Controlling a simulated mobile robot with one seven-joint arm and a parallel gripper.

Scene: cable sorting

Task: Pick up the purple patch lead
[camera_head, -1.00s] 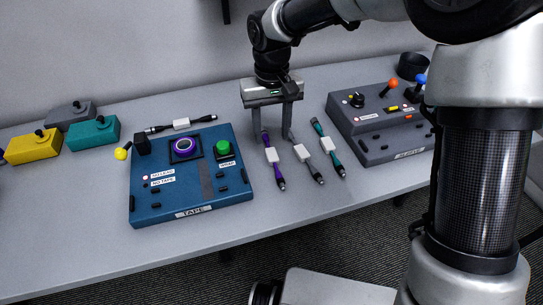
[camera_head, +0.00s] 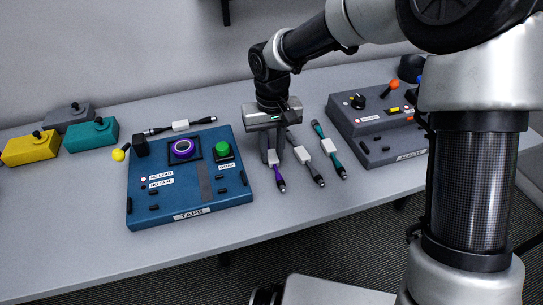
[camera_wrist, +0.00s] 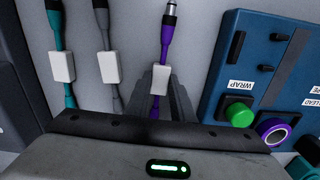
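The purple patch lead (camera_head: 279,175) lies on the table just right of the blue TAPE box, with a white tag at its middle; it also shows in the wrist view (camera_wrist: 166,48). My gripper (camera_head: 273,158) is down over its far half, with the fingers close together around the purple cable. In the wrist view the fingers (camera_wrist: 160,92) stand on both sides of the cable near the white tag. They partly hide the lead's far part. The lead appears to rest on the table.
A grey lead (camera_head: 306,157) and a teal lead (camera_head: 328,147) lie close by on the right. The blue TAPE box (camera_head: 190,190) stands left, a grey box (camera_head: 375,130) right. A black lead (camera_head: 180,126) lies behind the blue box. Yellow (camera_head: 30,148) and teal (camera_head: 92,135) boxes stand far left.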

